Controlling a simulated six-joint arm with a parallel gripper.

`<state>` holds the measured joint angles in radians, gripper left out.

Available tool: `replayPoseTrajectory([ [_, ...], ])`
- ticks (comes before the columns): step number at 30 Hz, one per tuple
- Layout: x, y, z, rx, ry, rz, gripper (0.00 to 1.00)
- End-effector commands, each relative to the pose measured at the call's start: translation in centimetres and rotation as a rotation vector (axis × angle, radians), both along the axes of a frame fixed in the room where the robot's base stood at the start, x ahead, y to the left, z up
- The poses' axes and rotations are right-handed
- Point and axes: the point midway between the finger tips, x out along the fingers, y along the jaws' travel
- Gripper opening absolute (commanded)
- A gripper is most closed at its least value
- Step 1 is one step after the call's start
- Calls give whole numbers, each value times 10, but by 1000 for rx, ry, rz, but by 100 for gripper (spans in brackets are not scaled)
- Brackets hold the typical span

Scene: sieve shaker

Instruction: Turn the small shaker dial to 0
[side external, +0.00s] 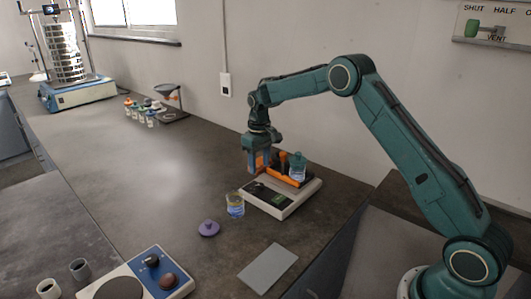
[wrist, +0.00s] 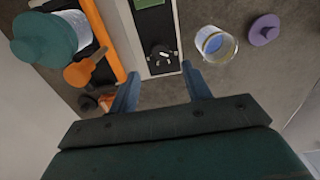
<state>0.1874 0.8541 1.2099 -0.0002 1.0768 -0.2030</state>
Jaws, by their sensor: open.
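The small shaker (side external: 300,202) is a low white unit with a black front panel and an orange rack on top. Its dial (wrist: 160,57) is a small black knob with white marks around it, at the end of the panel in the wrist view. My gripper (side external: 257,172) points down over that end of the shaker. In the wrist view its two blue fingers (wrist: 160,80) are apart and empty, with the dial just beyond and between the tips. I cannot tell the fingertips' height above the panel or read the dial's setting.
A teal-lidded jar (side external: 298,166) stands at the orange rack. An open glass jar (side external: 235,206) and a purple lid (side external: 208,228) lie near the shaker. A grey plate (side external: 268,268) and a blue-white device with knobs (side external: 165,275) are closer. The bench behind is mostly clear.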

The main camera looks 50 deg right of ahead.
Motion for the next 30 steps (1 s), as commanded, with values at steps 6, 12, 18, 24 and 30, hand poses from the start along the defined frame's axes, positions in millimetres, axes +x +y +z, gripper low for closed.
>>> replayPoseTrajectory([
  [6, 0, 0, 37, -1, -3, 0, 49],
  [12, 0, 0, 57, 0, -1, 1, 49],
  [18, 0, 0, 64, 0, 0, 1, 49],
  [24, 0, 0, 64, 0, 0, 1, 49],
  [30, -1, 1, 67, -1, -4, 1, 49],
])
